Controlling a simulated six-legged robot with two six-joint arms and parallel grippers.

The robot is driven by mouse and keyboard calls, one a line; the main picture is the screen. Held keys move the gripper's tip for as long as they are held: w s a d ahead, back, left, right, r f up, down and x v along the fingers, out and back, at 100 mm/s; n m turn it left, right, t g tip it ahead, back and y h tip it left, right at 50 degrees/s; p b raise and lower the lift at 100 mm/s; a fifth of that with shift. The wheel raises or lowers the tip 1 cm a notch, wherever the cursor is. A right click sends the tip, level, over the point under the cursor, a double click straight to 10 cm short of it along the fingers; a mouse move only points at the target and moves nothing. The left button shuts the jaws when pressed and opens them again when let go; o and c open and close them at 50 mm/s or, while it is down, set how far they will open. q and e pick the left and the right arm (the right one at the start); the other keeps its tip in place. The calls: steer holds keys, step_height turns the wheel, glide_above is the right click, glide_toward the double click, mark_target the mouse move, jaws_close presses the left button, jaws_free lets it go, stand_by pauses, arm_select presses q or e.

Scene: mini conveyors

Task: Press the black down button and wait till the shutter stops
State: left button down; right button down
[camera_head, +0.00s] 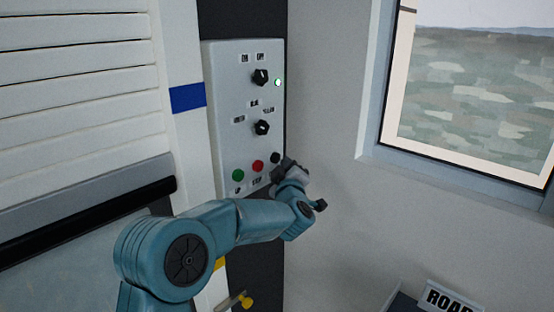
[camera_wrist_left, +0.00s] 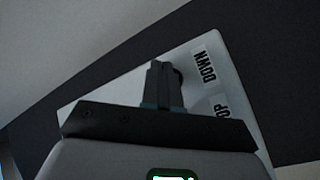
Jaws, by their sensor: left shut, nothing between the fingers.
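The control panel (camera_head: 228,120) is a light grey plate on the dark wall strip. Along its lower part sit a green button (camera_head: 238,176), a red button (camera_head: 257,166) and the black down button (camera_head: 275,157). My left gripper (camera_head: 279,168) is at the panel's lower right, close by the black button. In the left wrist view the shut, empty fingers (camera_wrist_left: 158,70) point at the panel beside the DOWN label (camera_wrist_left: 203,66), hiding most of the button. Whether they touch it I cannot tell. The white slatted shutter (camera_head: 75,90) stands at left, its black bottom edge (camera_head: 90,222) partway down.
Two black knobs (camera_head: 260,76) and a small lit lamp (camera_head: 278,83) are higher on the panel. A blue mark (camera_head: 187,97) is on the white frame post. A window (camera_head: 470,90) is at right. A yellow-handled part (camera_head: 245,301) and a lettered sign (camera_head: 450,298) are low down.

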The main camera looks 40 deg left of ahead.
arm_select(q)
steer(key=shift+a, duration=0.45)
